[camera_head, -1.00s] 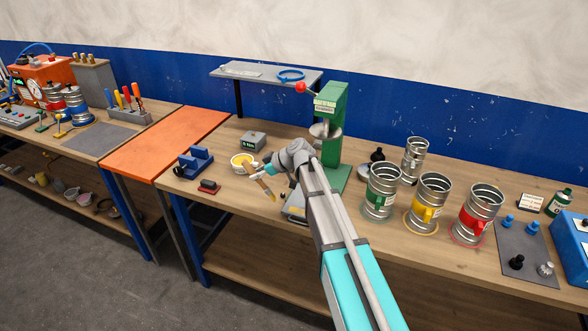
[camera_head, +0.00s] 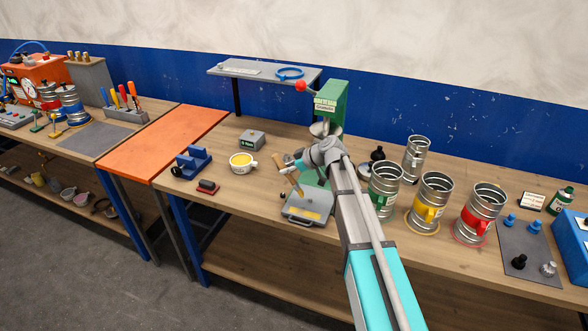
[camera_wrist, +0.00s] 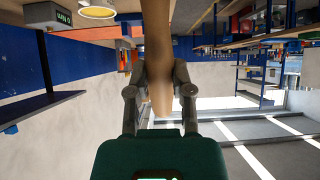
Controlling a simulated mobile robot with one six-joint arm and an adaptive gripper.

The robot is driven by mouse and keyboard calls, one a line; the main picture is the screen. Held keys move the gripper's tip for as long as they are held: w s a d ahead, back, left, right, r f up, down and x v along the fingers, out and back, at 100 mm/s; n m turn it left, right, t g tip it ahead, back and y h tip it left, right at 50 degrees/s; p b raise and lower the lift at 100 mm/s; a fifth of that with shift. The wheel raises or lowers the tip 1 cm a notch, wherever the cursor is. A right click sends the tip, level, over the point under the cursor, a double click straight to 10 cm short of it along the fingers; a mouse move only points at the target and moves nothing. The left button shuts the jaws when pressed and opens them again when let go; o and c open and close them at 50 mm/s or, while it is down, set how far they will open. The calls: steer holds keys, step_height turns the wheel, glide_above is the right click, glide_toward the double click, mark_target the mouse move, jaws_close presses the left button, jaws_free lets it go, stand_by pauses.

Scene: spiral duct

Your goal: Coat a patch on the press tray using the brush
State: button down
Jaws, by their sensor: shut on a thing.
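My gripper (camera_head: 290,164) is shut on the brush (camera_head: 296,184), gripping its wooden handle. In the wrist view, the handle (camera_wrist: 158,60) stands between the fingers of my gripper (camera_wrist: 160,75). The brush is tilted, its lower end just above or on the press tray (camera_head: 296,215); I cannot tell whether they touch. The tray is grey with a front handle and a yellowish patch on top, at the front of the bench below the green press (camera_head: 330,104). A white cup of yellow liquid (camera_head: 242,160) stands to the left of the brush.
Blue holder (camera_head: 194,160), a dark block on a red pad (camera_head: 207,187) and a grey display box (camera_head: 252,140) stand left. Metal mugs with green (camera_head: 384,190), yellow (camera_head: 430,198) and red (camera_head: 479,210) marks stand right of my arm. Bare wood lies left of the tray.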

steer(key=shift+s+d+r+p, duration=0.75)
steer(key=shift+s+d, duration=0.25)
steer(key=shift+d, duration=0.05)
steer(key=shift+f, duration=0.1)
